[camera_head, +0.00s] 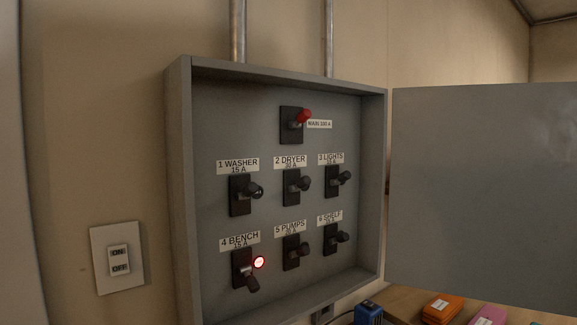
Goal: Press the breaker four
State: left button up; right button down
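Breaker four (244,269), labelled "4 BENCH 15 A", is at the lower left of the grey breaker box (180,190). The other numbered breakers, such as breaker one (240,195) and breaker five (291,252), have levers pointing out to the right and show no light. The main breaker (291,125) at the top has a red lever. Neither of my grippers is in view.
The box's grey door (480,190) stands open to the right. A white ON/OFF wall switch (118,259) is left of the box. Below right, a wooden surface holds an orange case (442,308), a pink item (487,316) and a blue device (369,313). The space before the breakers is clear.

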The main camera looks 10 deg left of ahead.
aim_at(251, 281)
jog(key=i, duration=1.05)
jog(key=u, duration=0.2)
